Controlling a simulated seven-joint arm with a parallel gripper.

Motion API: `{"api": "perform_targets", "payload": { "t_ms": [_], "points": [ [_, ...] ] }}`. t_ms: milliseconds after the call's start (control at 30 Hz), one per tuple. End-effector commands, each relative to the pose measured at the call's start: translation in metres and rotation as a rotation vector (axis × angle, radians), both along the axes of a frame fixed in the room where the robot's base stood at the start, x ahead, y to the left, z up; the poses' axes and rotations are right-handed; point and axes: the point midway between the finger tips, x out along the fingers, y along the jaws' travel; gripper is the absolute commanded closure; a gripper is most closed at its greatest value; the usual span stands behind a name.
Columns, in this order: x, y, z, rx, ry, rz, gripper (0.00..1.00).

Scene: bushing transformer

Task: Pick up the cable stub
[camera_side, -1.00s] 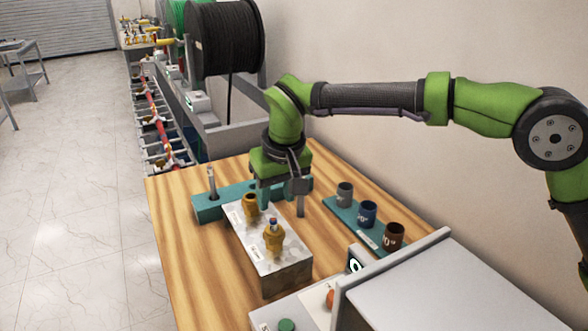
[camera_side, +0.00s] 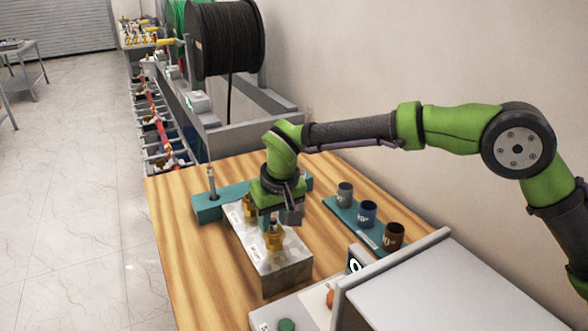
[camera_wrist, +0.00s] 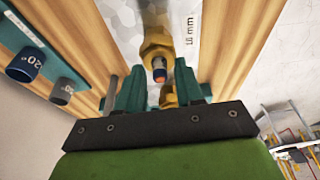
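A cable stub (camera_side: 272,222) with a dark sleeve and orange core stands upright in the front brass fitting (camera_side: 274,240) on a metal block (camera_side: 285,276). In the wrist view the stub's end (camera_wrist: 159,74) pokes out of the brass fitting (camera_wrist: 157,48), in line with the gap between my fingers. My gripper (camera_wrist: 160,90) is open, with teal fingers apart on either side. In the side view my gripper (camera_side: 279,212) is low over the block, just behind the front fitting, and its fingertips are mostly hidden. A second brass fitting (camera_side: 248,207) is partly covered by my gripper.
A teal block (camera_side: 208,208) with a grey upright post stands at the back left. A teal rack (camera_side: 343,210) with grey, blue and brown cups is to the right. A grey box (camera_side: 430,285) is in front. The wooden table's left side (camera_side: 180,240) is clear.

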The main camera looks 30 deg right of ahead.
Motion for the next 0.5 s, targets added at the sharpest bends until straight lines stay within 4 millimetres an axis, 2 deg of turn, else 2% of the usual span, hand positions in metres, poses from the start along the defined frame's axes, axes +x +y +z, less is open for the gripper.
{"api": "perform_targets", "payload": {
  "t_ms": [33,200,233,500],
  "points": [
    [0.0000,0.0001,0.0003,0.000,0.000,0.000,0.72],
    [0.0000,0.0001,0.0005,0.000,0.000,0.000,0.98],
    [0.0000,0.0001,0.0005,0.000,-0.001,0.000,1.00],
    [0.0001,0.0002,0.0011,0.000,-0.002,0.001,1.00]
  ]
}}
